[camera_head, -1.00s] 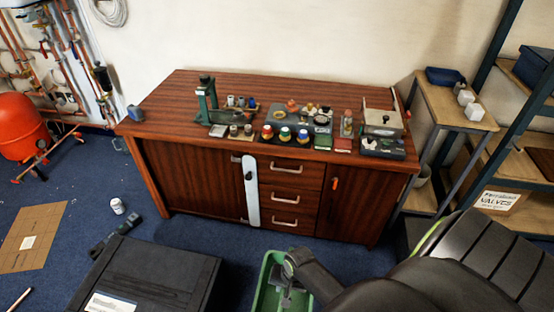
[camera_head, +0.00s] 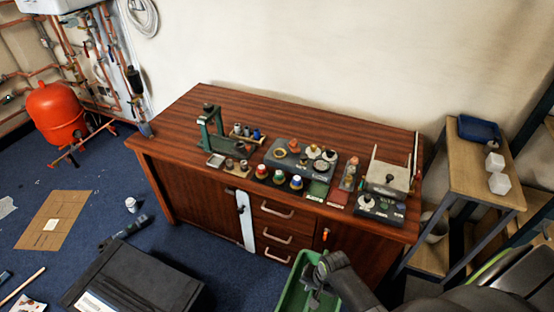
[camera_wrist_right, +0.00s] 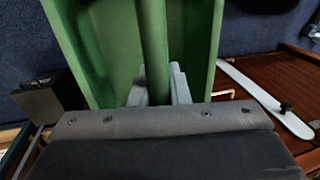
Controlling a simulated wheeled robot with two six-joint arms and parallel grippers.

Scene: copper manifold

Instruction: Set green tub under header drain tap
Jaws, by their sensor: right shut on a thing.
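The green tub (camera_head: 288,292) is at the bottom centre of the head view, in front of the wooden bench. My right gripper (camera_head: 318,284) reaches over it from the right and is shut on it. In the right wrist view the green tub (camera_wrist_right: 195,50) fills the upper middle, and the gripper's fingers (camera_wrist_right: 160,88) close around a green bar of it, probably its handle. Copper pipework (camera_head: 75,45) runs up the wall at the far left, beside a red vessel (camera_head: 55,112). I cannot make out which tap is the header drain tap. My left gripper is not in view.
The wooden bench (camera_head: 185,120) carries several fittings and tools. A black case (camera_head: 135,280) lies on the floor left of the tub. A cardboard sheet (camera_head: 55,220) and a small white can (camera_head: 131,204) lie farther left. Blue floor between is partly free. Shelving (camera_head: 480,190) stands right.

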